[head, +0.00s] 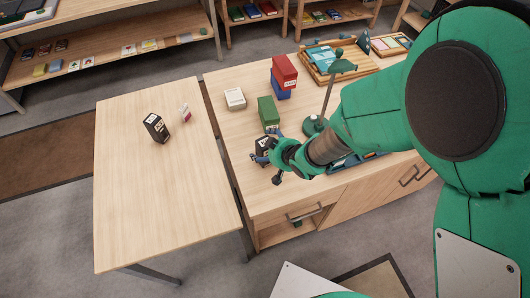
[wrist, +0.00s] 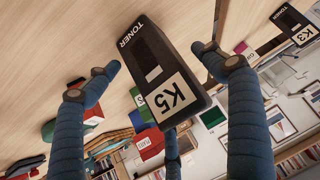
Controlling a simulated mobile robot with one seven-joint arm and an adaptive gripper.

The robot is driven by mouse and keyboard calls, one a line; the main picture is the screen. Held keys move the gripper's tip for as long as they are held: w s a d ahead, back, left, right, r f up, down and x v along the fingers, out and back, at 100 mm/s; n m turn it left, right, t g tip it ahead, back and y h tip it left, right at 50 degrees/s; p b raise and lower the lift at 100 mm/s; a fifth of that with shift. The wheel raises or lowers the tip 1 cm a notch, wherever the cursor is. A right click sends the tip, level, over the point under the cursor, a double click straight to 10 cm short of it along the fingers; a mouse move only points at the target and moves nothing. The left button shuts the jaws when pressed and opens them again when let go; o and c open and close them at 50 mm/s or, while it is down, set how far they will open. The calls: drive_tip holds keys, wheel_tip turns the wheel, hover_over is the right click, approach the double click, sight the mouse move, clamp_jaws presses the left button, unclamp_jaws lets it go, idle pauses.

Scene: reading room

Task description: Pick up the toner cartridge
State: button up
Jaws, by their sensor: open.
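A black toner cartridge labelled K5 (wrist: 160,75) stands in the wrist view between the spread blue fingers of my gripper (wrist: 155,60). Its visible sides look clear of the fingers, though I cannot tell whether any finger touches it. In the head view this cartridge (head: 262,144) is on the right-hand desk, partly hidden by my gripper (head: 266,148), which is open around it. A second black cartridge stands on the left table (head: 156,127); in the wrist view a cartridge labelled K3 (wrist: 292,22) shows at the upper right.
A green box (head: 268,111) stands just behind the gripper, with stacked red and blue boxes (head: 284,76) farther back. A green lamp (head: 340,68) stands to the right. A small white-and-pink item (head: 185,113) is on the left table (head: 160,210), whose front is clear.

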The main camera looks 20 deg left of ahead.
idle(0.4)
drive_tip(key=c, duration=2)
drive_tip(key=shift+r, duration=0.1)
drive_tip(key=shift+r+p, duration=2.05)
drive_tip(key=shift+r, duration=2.95)
